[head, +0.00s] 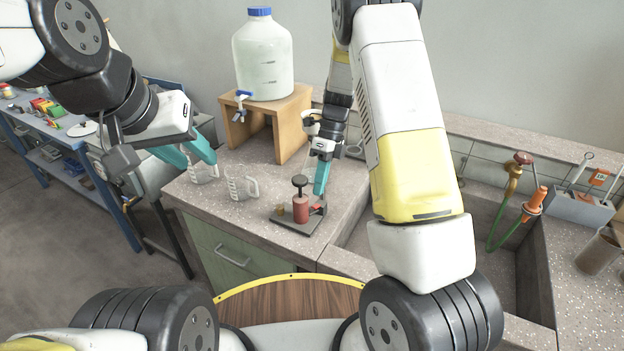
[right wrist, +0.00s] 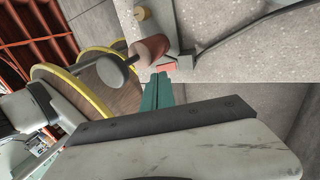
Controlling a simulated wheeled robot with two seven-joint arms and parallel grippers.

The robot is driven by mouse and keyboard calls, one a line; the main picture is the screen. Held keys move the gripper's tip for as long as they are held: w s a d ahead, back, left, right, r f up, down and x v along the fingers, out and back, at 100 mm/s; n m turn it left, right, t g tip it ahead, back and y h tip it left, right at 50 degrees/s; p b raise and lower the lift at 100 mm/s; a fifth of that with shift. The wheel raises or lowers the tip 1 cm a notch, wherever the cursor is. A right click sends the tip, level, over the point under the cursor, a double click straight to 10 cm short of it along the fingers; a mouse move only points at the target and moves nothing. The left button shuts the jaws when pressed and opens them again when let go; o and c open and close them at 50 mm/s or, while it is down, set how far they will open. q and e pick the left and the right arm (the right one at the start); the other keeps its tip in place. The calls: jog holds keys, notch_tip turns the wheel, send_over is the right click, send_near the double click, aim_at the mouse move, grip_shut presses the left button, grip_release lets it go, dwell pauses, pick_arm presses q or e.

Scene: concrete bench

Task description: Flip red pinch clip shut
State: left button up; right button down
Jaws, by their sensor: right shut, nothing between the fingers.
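The red pinch clip (head: 319,208) sits on the right side of a small dark base plate (head: 290,226) on the bench, beside a red cylinder (head: 300,210) with a black knob on top. In the right wrist view the clip (right wrist: 167,67) is a small red piece near the fingertips, beside a dark tube (right wrist: 225,44). I cannot tell whether the clip is open or shut. My right gripper (head: 319,192) points down just above the clip, its teal fingers (right wrist: 157,78) together and empty; contact cannot be told. My left gripper (head: 200,163) is open and empty, above the bench's left end.
Two clear beakers (head: 241,184) stand on the bench left of the plate. A large jug (head: 263,60) with a tap stands on a wooden stand (head: 268,112) behind. A sink (head: 505,235) with a brass tap and green hose (head: 505,232) lies to the right.

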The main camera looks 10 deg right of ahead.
aim_at(315, 206)
jog(key=shift+x, duration=1.7)
